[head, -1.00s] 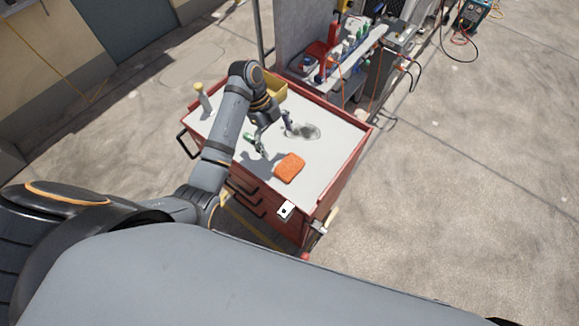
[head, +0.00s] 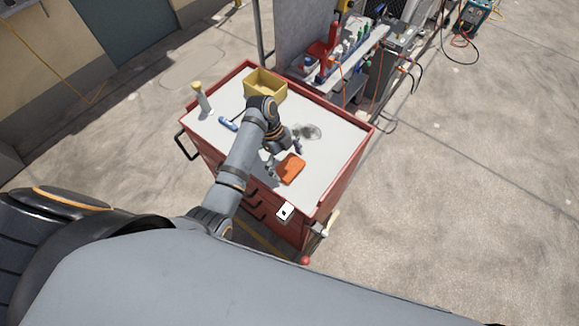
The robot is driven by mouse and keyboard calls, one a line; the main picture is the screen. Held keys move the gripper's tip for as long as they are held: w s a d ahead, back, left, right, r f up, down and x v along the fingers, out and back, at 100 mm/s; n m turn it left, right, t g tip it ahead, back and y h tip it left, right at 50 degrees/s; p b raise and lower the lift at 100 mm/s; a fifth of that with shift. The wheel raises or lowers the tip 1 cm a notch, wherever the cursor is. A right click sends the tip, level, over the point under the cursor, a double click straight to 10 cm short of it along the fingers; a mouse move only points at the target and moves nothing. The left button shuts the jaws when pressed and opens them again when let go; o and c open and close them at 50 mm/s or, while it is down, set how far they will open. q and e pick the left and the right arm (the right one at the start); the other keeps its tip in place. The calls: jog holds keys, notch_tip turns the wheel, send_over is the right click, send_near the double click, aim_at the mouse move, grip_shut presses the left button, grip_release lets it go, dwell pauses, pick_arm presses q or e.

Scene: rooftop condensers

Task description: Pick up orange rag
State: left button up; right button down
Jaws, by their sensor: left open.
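The orange rag (head: 292,172) lies flat on the pale top of a red tool cart (head: 335,165), toward its front edge. My left gripper (head: 283,161) is open, its fingers apart, over the upper-left edge of the rag. One finger is by the rag's left side and the other by its upper corner. I cannot tell whether they touch it. Part of the rag's left edge is hidden by the gripper. My right gripper is not in view.
On the cart stand a yellow bin (head: 266,82), a bottle with a yellow cap (head: 202,98) and a blue item (head: 228,124). A shelf with bottles (head: 350,50) stands behind.

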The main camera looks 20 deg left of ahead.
aim_at(286, 170)
pick_arm(q)
jog(key=c, duration=0.6)
jog(key=shift+c, duration=0.3)
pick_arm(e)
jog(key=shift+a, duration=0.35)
pick_arm(q)
jog(key=shift+r, duration=0.15)
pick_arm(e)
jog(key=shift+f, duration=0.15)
pick_arm(q)
jog(key=shift+r+b, duration=0.3)
jog(key=r, duration=0.1)
jog(key=s+r, duration=0.1)
jog(key=r, duration=0.2)
jog(key=shift+s+a+r, duration=0.1)
jog(key=shift+s+r, duration=0.2)
jog(key=s+a+r+p, duration=0.1)
jog(key=s+r+p, duration=0.6)
jog(key=s, duration=0.5)
jog(key=shift+s+r+p, duration=0.2)
jog(key=shift+r+p, duration=0.1)
jog(key=shift+p, duration=0.55)
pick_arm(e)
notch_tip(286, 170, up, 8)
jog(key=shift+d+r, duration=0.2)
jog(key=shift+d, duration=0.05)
